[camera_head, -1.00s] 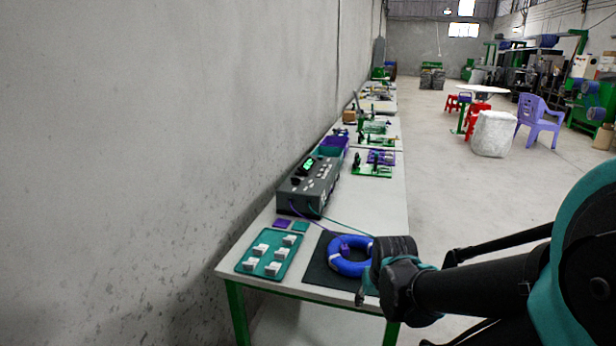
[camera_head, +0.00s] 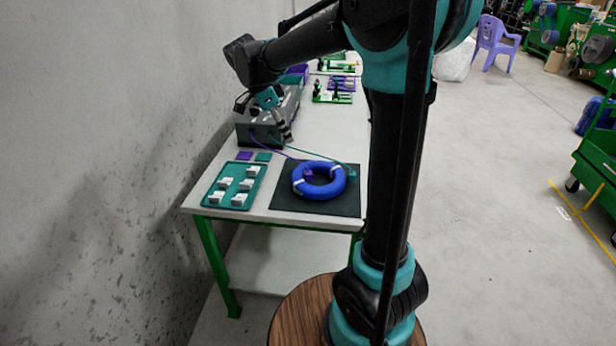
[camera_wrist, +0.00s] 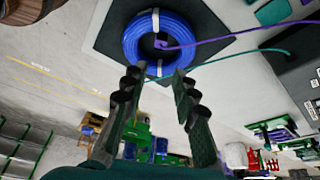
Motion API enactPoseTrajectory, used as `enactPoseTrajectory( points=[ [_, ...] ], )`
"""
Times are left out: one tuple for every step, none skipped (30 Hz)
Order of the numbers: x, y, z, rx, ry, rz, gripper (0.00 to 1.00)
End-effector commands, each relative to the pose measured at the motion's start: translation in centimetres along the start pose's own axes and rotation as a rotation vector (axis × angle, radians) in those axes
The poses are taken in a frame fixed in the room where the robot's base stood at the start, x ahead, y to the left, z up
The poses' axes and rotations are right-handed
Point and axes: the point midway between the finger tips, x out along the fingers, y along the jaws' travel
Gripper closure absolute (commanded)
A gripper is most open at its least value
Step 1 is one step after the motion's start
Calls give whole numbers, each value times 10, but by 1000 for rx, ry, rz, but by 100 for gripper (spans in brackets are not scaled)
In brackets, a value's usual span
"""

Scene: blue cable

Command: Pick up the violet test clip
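The violet test clip (camera_head: 308,174) sits at the left inner side of the blue cable coil (camera_head: 337,187), at the end of a violet wire from the grey tester (camera_head: 254,132). In the wrist view the violet clip (camera_wrist: 160,44) shows at the middle of the coil (camera_wrist: 131,41), beyond my fingertips. My gripper (camera_head: 287,134) is in front of the tester, above the table and apart from the coil. In the wrist view my gripper (camera_wrist: 156,85) is open, with its two fingers apart and nothing between them.
The coil lies on a dark mat (camera_head: 284,197) at the table's front. Left of it is a teal tray (camera_head: 213,197) with several white pieces. Violet (camera_head: 244,155) and teal (camera_head: 263,157) squares lie behind the tray. A teal clip (camera_head: 352,174) is at the coil's right. A wall bounds the left.

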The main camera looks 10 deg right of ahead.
Motion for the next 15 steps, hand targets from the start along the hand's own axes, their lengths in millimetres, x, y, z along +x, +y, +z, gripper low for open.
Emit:
enactPoseTrajectory(
  points=[
    [1, -1, 1, 11, 3, 2, 72],
    [3, -2, 1, 15, 4, 2, 72],
    [7, -2, 1, 18, 5, 3, 72],
    [12, -2, 1, 18, 4, 3, 72],
    [17, -2, 1, 18, 4, 3, 72],
    [25, -1, 1, 17, 4, 2, 72],
    [31, -2, 1, 17, 4, 2, 72],
    [37, -2, 1, 17, 4, 2, 72],
    [45, -2, 0, 17, 3, 2, 72],
    [51, -1, 0, 17, 3, 2, 72],
    [57, -2, 0, 17, 3, 2, 72],
    [65, -2, 0, 17, 3, 1, 72],
    [71, -2, 0, 16, 3, 1, 72],
    [77, -1, 0, 16, 3, 1, 72],
    [85, -2, 0, 16, 3, 2, 72]
  ],
)
